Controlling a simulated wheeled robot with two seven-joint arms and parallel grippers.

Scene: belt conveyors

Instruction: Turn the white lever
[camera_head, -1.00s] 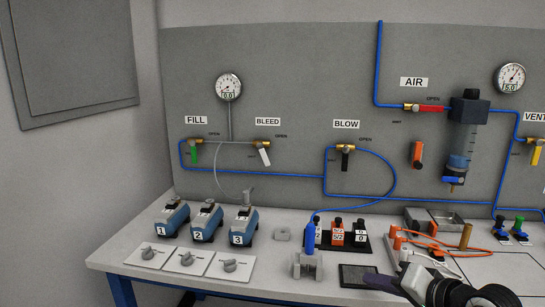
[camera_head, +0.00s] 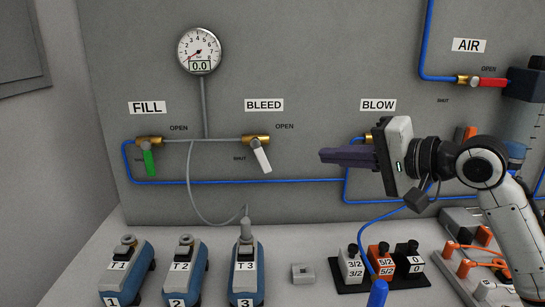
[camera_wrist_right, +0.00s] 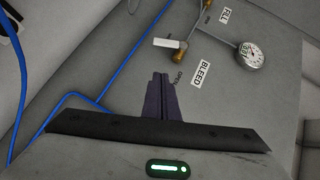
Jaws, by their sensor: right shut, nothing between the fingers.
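The white lever (camera_head: 262,157) is on a brass valve (camera_head: 255,140) under the BLEED label on the grey panel. It hangs down from the valve, its lower end tilted a little to the right, by the SHUT mark. My right gripper (camera_head: 325,156) points left, with its dark fingers together and empty. Its tips are to the right of the lever and apart from it. In the right wrist view the shut fingers (camera_wrist_right: 160,78) point toward the valve, with the white lever (camera_wrist_right: 167,44) just beyond the tips. My left gripper is out of view.
A green lever (camera_head: 149,162) hangs from the FILL valve at the left. A gauge (camera_head: 200,50) reading 0.0 is above. A blue tube (camera_head: 240,183) runs along the panel below the levers. My right gripper partly hides the BLOW valve. Blue numbered devices (camera_head: 185,275) stand on the bench below.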

